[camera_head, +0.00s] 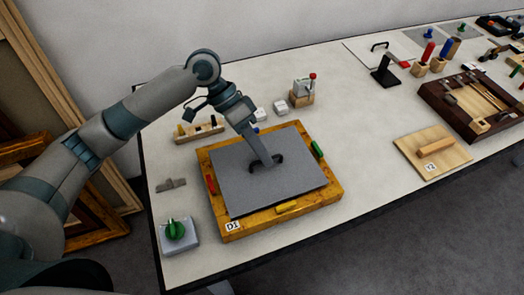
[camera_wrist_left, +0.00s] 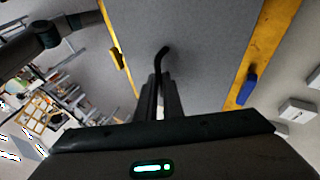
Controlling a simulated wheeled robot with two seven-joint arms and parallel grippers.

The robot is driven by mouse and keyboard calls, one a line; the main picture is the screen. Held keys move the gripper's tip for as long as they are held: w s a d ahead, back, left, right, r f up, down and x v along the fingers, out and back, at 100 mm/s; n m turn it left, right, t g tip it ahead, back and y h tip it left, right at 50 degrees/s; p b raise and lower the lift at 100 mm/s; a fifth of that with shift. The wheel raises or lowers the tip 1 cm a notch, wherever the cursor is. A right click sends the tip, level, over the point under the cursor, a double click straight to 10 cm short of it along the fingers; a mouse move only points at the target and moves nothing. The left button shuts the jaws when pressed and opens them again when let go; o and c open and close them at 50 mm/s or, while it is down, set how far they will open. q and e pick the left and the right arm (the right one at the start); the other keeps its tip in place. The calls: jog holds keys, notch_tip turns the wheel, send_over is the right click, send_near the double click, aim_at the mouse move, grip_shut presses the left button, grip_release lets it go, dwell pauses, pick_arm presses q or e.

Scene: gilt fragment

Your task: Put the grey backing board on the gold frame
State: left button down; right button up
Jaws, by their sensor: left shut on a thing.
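The grey backing board (camera_head: 240,185) lies flat over the gold frame (camera_head: 328,196) in the head view, with the frame's gold border showing around it. I cannot tell whether the board touches the frame. My left gripper (camera_head: 266,160) is shut on the black handle at the middle of the board. In the left wrist view the shut fingers (camera_wrist_left: 163,92) hold the black handle (camera_wrist_left: 161,56), with the grey board (camera_wrist_left: 200,40) behind. Red, green, yellow and blue tabs sit along the frame's border. The frame bears a white "D1" label. My right gripper is not in view.
A grey box with a green knob (camera_head: 175,232) stands at the table's near left corner. A wooden rack (camera_head: 199,131) and a block with a red-topped lever (camera_head: 302,93) are behind the frame. A wooden board with a handle (camera_head: 432,155) lies right; clear table lies between.

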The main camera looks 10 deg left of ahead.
pick_arm(q)
jog(key=shift+f, duration=0.25)
jog(key=shift+f, duration=0.2)
jog(key=c, duration=1.9)
grip_release()
jog(key=shift+r, duration=0.15)
